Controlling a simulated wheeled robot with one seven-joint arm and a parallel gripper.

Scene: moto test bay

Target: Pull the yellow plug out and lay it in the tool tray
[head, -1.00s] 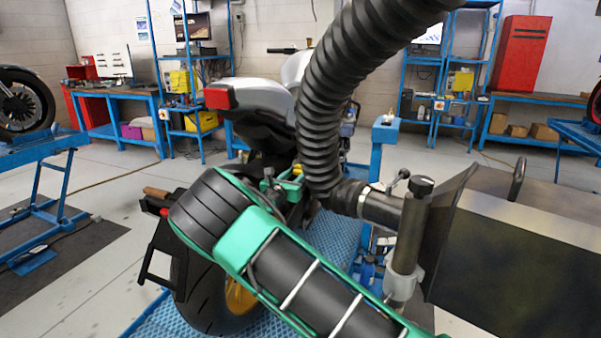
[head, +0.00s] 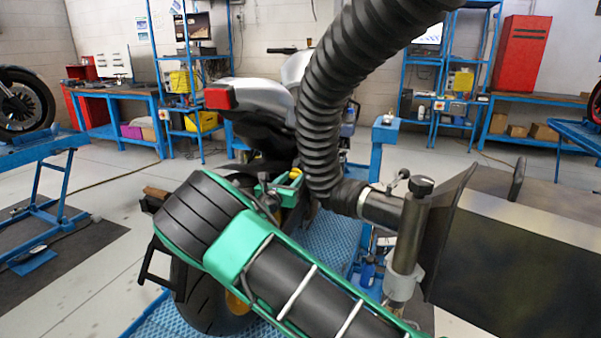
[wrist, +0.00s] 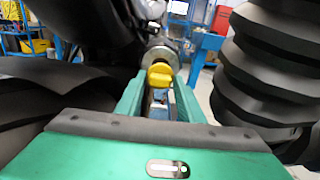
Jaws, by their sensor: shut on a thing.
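The yellow plug (wrist: 160,76) is between the two green fingers of my gripper (wrist: 159,98) in the wrist view, and the fingers are shut on it. A round metal pipe end (wrist: 161,50) is right behind the plug. I cannot tell how far the plug sits in it. In the head view a little of the yellow plug (head: 296,174) shows at my green gripper (head: 284,187), beside the motorcycle (head: 262,105). My arm hides part of this area. I cannot make out the tool tray in either view.
A thick black ribbed hose (head: 330,110) hangs close to the right of my gripper. It also fills the right of the wrist view (wrist: 255,75). The motorcycle's rear tyre (head: 195,300) is below my arm. A blue lift platform (head: 335,245) lies under it.

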